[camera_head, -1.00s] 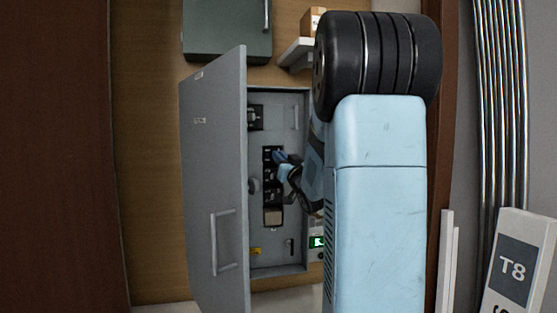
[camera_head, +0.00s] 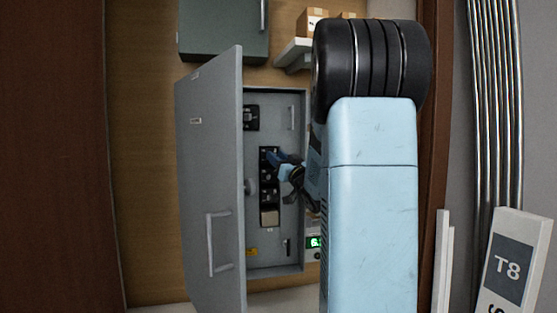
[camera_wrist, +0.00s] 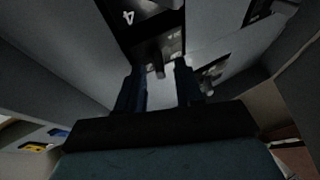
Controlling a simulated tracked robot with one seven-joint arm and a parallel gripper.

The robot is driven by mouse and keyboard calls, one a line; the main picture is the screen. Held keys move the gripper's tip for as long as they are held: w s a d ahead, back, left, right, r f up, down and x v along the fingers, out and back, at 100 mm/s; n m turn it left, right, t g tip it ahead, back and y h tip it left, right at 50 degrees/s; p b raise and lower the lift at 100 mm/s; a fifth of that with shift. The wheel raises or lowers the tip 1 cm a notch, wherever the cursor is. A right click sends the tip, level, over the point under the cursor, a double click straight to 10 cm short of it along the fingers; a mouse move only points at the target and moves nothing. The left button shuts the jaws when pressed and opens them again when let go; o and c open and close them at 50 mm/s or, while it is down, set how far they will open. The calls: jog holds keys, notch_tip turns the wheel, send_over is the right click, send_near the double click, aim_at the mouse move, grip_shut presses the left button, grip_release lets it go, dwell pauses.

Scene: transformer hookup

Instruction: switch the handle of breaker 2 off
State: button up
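A column of black breakers (camera_head: 268,213) is set in the open grey cabinet. My gripper (camera_head: 276,158) reaches into the cabinet from the right, at the upper part of this column. In the wrist view, the two dark fingers of my gripper (camera_wrist: 161,83) stand apart with a light gap between them. A small dark handle (camera_wrist: 157,62) projects from a breaker face just beyond the gap; contact with the fingers cannot be told. A label "4" (camera_wrist: 128,17) shows upside down beside it. I cannot make out which breaker is number 2.
The cabinet door (camera_head: 212,180) stands open on the left, close to my gripper. A grey box (camera_head: 224,30) hangs above, and a shelf with cartons (camera_head: 311,22) is at the upper right. A sign marked T8 (camera_head: 508,268) and metal pipes (camera_head: 497,110) are at the far right.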

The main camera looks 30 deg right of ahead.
jog(key=v, duration=1.3)
jog(key=shift+s, duration=0.4)
jog(key=shift+f, duration=0.1)
